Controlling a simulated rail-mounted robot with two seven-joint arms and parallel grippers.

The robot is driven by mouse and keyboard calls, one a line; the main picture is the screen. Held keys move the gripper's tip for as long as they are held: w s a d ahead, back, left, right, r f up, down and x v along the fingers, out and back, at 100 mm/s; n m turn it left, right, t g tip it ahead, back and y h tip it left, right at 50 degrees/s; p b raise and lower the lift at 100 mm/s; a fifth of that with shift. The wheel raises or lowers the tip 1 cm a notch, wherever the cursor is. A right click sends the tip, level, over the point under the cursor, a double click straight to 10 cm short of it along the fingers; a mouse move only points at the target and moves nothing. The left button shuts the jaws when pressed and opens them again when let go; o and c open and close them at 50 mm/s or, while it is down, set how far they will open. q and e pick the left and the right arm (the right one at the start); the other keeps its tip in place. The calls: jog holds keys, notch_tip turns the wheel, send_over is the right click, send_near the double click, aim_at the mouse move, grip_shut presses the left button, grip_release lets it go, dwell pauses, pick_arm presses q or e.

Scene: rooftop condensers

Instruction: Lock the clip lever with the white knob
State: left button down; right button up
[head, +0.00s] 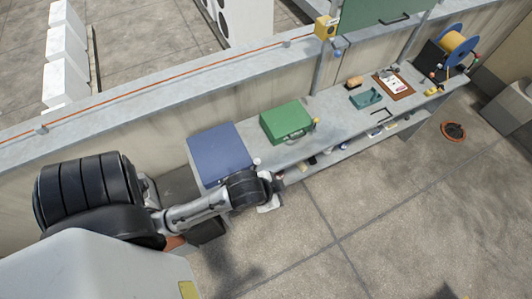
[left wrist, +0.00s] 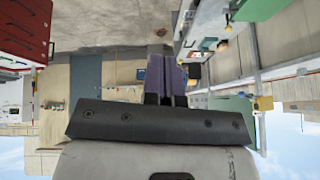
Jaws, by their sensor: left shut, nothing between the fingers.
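A small white knob (head: 257,161) shows at the right edge of the blue case (head: 217,150), which lies on the grey bench. The clip lever under the knob is too small to make out, so I cannot tell whether it is locked. My left gripper (head: 279,185) is in front of the bench, a little below and right of the knob in the head view, apparently apart from it. In the left wrist view the fingers (left wrist: 161,76) are shut with nothing between them. My right gripper is in neither view.
A green case (head: 287,122) with a yellow knob (head: 316,121) stands right of the blue case. Farther right are a teal tool (head: 366,97), a brown clipboard (head: 394,84) and a cable reel (head: 457,46). A low wall runs behind. The floor in front is mostly clear.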

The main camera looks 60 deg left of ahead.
pick_arm(q)
jog(key=w+a+r+m+t+y+b, duration=0.1)
jog(key=w+a+r+t+b, duration=0.1)
jog(key=w, duration=0.4)
jog(key=w+a+r+m+t+b, duration=0.1)
jog(key=w+a+r+m+b, duration=0.1)
jog(key=w, duration=0.4)
jog(key=w+a+f+n+g+y+b, duration=0.1)
jog(key=w+a+f+g+y+b, duration=0.15)
jog(key=w+a, duration=0.4)
jog(key=w+a+f+n+g+y+b, duration=0.1)
jog(key=w+a+f+g+b, duration=0.2)
jog(key=a, duration=0.7)
jog(key=n+g+h+p, duration=0.4)
jog(key=n+g+h, duration=0.2)
jog(key=n, duration=1.6)
send_over(255, 165)
jog(key=w, duration=0.4)
jog(key=w+a+x, duration=0.1)
jog(key=w+x, duration=0.1)
jog(key=x, duration=0.9)
jog(key=w+a+f+x, duration=0.1)
jog(key=w+x, duration=0.1)
jog(key=x, duration=0.9)
jog(key=shift+a+f, duration=0.3)
jog(key=shift+f, duration=0.1)
